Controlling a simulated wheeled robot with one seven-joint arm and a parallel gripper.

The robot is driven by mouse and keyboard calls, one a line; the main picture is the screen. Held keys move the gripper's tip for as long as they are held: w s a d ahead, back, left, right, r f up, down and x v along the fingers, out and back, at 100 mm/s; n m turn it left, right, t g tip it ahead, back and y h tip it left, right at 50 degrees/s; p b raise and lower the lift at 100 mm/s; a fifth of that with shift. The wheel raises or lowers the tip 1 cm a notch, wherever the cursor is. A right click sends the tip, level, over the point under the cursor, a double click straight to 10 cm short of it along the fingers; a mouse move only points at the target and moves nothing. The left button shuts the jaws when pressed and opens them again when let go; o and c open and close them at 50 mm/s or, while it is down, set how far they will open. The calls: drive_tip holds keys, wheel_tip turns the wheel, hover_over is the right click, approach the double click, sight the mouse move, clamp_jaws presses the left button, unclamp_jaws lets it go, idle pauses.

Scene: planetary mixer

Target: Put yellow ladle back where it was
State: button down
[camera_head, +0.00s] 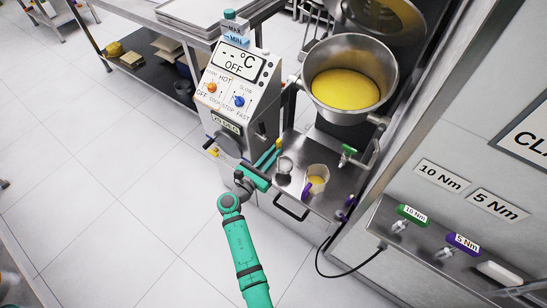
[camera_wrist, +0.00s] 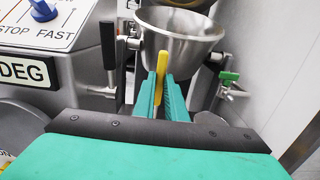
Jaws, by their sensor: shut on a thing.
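My gripper (camera_wrist: 160,88) is shut on the yellow ladle (camera_wrist: 161,66), whose yellow handle stands between the two teal fingers in the wrist view. In the head view my gripper (camera_head: 270,157) reaches over the left edge of the small metal shelf below the bowl. A bit of yellow (camera_head: 279,143) shows at its fingertips. The ladle's scoop end is hidden or too small to make out. In the wrist view the handle lies in front of the steel mixing bowl (camera_wrist: 178,35); whether it touches the bowl cannot be told.
The mixing bowl (camera_head: 345,55) holds yellow contents. A small metal cup (camera_head: 284,165) and a container with yellow contents (camera_head: 318,172) stand on the metal shelf (camera_head: 300,201), right of my gripper. The control panel (camera_head: 231,85) stands left. A green-handled valve (camera_head: 347,152) is close by. Open floor lies left.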

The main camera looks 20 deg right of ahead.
drive_tip(key=shift+w+d+f, duration=0.1)
drive_tip(key=shift+w+f, duration=0.1)
drive_tip(key=shift+f, duration=0.75)
drive_tip(key=shift+w+d+f, duration=0.1)
drive_tip(key=shift+w+f, duration=0.05)
drive_tip(key=shift+f, duration=0.9)
drive_tip(key=c, duration=1.8)
unclamp_jaws()
